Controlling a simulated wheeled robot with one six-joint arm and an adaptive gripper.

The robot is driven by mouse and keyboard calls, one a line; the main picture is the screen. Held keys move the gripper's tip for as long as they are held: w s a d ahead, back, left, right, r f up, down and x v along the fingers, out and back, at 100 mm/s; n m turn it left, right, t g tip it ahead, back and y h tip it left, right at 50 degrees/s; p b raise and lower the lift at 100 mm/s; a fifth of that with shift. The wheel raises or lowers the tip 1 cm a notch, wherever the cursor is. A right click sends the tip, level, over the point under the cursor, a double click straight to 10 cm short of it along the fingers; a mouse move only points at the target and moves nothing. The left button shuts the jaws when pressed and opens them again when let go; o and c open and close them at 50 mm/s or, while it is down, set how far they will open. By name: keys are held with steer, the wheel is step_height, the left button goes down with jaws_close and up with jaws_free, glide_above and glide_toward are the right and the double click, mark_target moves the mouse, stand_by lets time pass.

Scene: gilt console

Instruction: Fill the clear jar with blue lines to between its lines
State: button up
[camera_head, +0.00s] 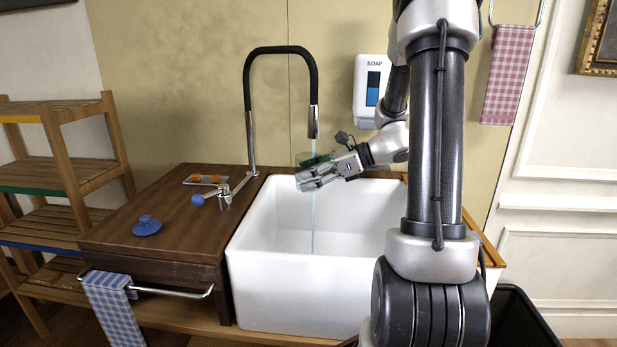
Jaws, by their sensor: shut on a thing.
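My gripper (312,181) is shut over the white sink (260,285), below the tap's spout. At its fingers is a small clear, green-tinted vessel (305,158), mostly hidden by them; I cannot make out blue lines or a water level. The black and chrome tap (313,120) runs a thin stream of water (313,225). The stream meets the gripper and vessel in the picture and shows again below, down into the sink. I cannot tell whether it enters the vessel or passes beside it. The tap lever with a blue knob (197,200) points left.
A wooden counter (185,235) left of the sink holds a blue lid-like piece (147,226) and a small tray with orange knobs (206,180). A soap dispenser (370,88) hangs behind my arm. A wooden shelf (60,170) stands left. A dark bin (520,318) is at lower right.

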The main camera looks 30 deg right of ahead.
steer(key=w+d, duration=0.4)
steer(key=w, duration=0.1)
steer(key=shift+w+d, duration=0.2)
steer(key=shift+w, duration=0.05)
stand_by(7.1)
